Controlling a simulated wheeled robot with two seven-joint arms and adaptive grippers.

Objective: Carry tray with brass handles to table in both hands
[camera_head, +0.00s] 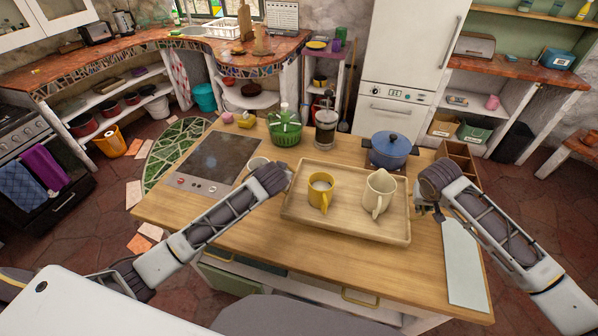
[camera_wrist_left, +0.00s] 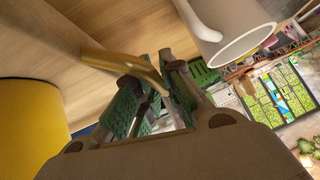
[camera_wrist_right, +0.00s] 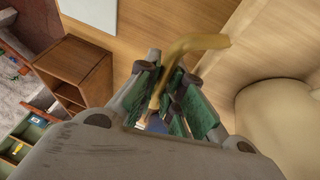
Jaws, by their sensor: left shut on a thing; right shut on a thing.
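The wooden tray (camera_head: 345,224) is on the island counter, or just above it; I cannot tell which. It holds a yellow mug (camera_head: 320,190) and a cream jug (camera_head: 378,192), both upright. My left gripper (camera_head: 284,178) is at the tray's left end. In the left wrist view its green-padded fingers (camera_wrist_left: 155,95) are closed around a brass handle (camera_wrist_left: 125,65). My right gripper (camera_head: 422,208) is at the right end. In the right wrist view its fingers (camera_wrist_right: 165,100) are closed around the other brass handle (camera_wrist_right: 190,48). The head view hides both handles.
A white cup (camera_head: 258,163) stands close to my left gripper. The cooktop (camera_head: 215,160) lies at left; a green basket (camera_head: 285,133), glass jar (camera_head: 326,128) and blue pot (camera_head: 390,150) stand behind the tray. A wooden box (camera_head: 458,160) and pale board (camera_head: 462,265) are at right.

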